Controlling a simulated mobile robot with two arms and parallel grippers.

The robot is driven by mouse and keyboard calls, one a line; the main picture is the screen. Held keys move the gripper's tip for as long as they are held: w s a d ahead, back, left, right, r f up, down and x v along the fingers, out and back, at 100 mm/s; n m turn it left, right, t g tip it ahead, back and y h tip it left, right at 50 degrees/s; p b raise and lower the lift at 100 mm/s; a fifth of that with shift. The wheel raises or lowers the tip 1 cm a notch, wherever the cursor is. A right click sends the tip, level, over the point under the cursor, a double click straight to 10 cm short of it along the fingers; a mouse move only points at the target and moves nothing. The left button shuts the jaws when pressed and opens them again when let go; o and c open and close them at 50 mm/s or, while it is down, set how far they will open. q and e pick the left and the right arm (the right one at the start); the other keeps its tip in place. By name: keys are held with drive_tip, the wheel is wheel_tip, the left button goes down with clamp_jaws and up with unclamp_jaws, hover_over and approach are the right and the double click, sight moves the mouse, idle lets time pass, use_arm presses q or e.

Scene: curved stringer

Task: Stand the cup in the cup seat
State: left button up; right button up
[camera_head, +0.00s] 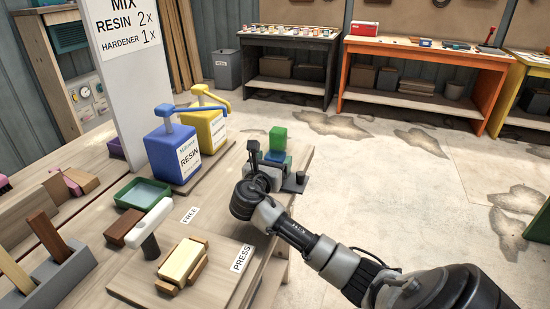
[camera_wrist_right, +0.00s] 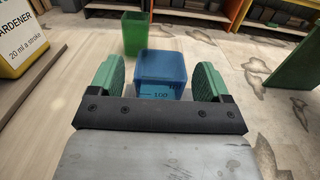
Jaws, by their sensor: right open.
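A blue see-through cup (camera_wrist_right: 160,72) with a "100" mark stands upright between the two green-padded fingers of my right gripper (camera_wrist_right: 160,82) in the right wrist view. The fingers are open, with one on each side of the cup. In the head view my right gripper (camera_head: 268,160) is at the bench's far right corner and partly hides the blue cup (camera_head: 277,157). A green cup (camera_wrist_right: 138,32) stands just beyond it; it also shows in the head view (camera_head: 278,139). I cannot make out a cup seat for certain. My left gripper is not in view.
A blue resin pump (camera_head: 172,150) and a yellow hardener pump (camera_head: 205,125) stand left of the gripper. A green tray (camera_head: 142,194), a wooden press (camera_head: 183,263) and a grey tool rack (camera_head: 65,272) are on the nearer bench. Floor is open to the right.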

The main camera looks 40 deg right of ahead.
drive_tip(key=v, duration=1)
drive_tip(key=shift+s, duration=0.1)
